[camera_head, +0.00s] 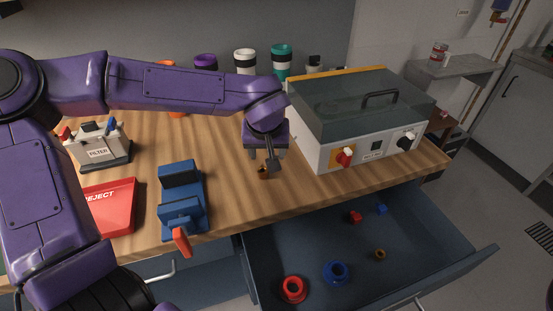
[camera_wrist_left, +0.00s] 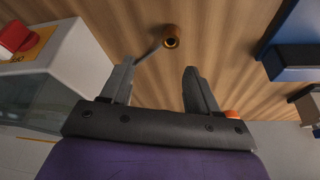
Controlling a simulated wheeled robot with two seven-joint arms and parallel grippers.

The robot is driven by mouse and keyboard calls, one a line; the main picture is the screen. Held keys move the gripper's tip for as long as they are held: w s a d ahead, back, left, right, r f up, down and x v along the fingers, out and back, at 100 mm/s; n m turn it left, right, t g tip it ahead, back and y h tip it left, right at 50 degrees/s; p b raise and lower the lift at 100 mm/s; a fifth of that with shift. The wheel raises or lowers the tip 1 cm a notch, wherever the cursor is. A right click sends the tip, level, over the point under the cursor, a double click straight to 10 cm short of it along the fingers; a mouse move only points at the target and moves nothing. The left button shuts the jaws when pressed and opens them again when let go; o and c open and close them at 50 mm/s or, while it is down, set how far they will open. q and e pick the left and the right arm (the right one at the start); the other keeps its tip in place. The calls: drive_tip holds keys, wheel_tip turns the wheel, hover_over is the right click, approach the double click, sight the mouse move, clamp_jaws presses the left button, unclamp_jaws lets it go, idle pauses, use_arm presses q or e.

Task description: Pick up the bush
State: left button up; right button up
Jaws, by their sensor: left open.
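The bush (camera_head: 263,173) is a small brown-bronze ring-like piece on the wooden worktop. In the left wrist view the bush (camera_wrist_left: 171,38) shows at the top centre, with a dark bore and a brass-coloured rim. My left gripper (camera_head: 270,160) is at the bush in the head view and partly covers it. In the wrist view my left gripper (camera_wrist_left: 165,70) is open, with its two grey fingers spread apart. The bush lies ahead of the fingertips, and nothing is held. My right gripper is not in view.
A grey-lidded machine (camera_head: 350,120) with red and black knobs stands to the right. A blue fixture (camera_head: 181,205), a red reject tray (camera_head: 108,207) and a filter box (camera_head: 98,148) stand left. The open drawer (camera_head: 440,235) holds several red, blue and brass pieces.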

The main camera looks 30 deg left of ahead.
sight(263, 169)
use_arm(q)
drive_tip(key=f, duration=0.1)
drive_tip(key=a+f, duration=0.1)
drive_tip(key=s+f, duration=0.1)
drive_tip(key=f, duration=0.1)
drive_tip(key=shift+s+a, duration=0.1)
drive_tip(key=shift+a, duration=0.2)
drive_tip(key=x, duration=0.2)
drive_tip(key=w+x, duration=0.1)
drive_tip(key=x, duration=0.2)
drive_tip(key=shift+w+a, duration=0.1)
drive_tip(key=shift+f, duration=0.15)
drive_tip(key=shift+s+r, duration=0.2)
drive_tip(key=shift+s, duration=0.1)
drive_tip(key=shift+w, duration=0.1)
clamp_jaws()
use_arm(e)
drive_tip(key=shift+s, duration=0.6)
